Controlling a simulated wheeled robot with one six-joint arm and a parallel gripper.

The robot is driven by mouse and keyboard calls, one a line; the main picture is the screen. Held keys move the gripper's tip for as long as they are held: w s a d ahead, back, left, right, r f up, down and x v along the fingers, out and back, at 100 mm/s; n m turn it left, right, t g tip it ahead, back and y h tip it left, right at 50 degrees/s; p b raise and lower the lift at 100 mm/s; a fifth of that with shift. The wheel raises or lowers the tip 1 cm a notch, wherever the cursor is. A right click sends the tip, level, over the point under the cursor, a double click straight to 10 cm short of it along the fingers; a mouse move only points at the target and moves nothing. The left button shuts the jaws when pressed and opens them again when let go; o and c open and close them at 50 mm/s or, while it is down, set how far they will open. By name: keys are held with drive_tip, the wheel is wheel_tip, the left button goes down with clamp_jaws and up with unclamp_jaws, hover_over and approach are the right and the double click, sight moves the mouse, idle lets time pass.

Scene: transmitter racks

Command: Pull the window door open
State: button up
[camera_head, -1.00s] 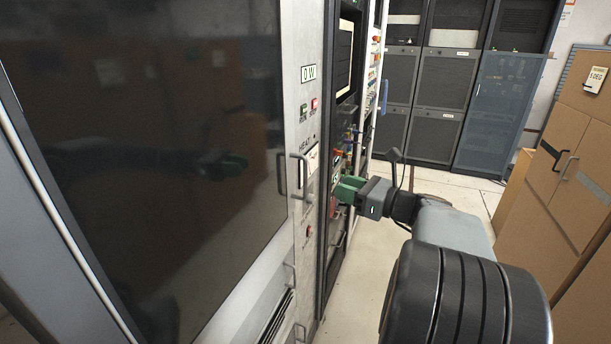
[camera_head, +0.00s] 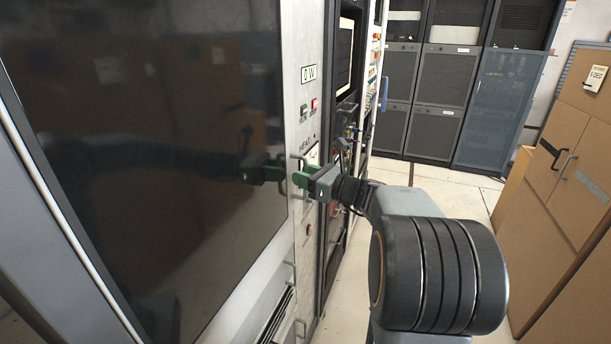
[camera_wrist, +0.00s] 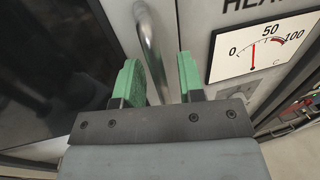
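The window door (camera_head: 150,180) is a large dark glass pane in a light frame at the left of the head view, and it looks shut. Its metal bar handle (camera_wrist: 150,50) stands upright at the pane's right edge. My gripper (camera_wrist: 160,80) has two green fingers, open, one on each side of the handle in the wrist view. The handle appears between them, with a gap to the right finger; whether it touches the left finger I cannot tell. In the head view my gripper (camera_head: 300,172) is at the handle and partly hides it.
A gauge marked 0 to 100 (camera_wrist: 262,48) is on the panel right of the handle. Racks with switches (camera_head: 345,90) stand beyond the door. Brown cabinets (camera_head: 570,170) are on the right, with open floor (camera_head: 440,182) between.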

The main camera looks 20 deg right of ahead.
drive_tip(key=shift+c, duration=0.3)
clamp_jaws()
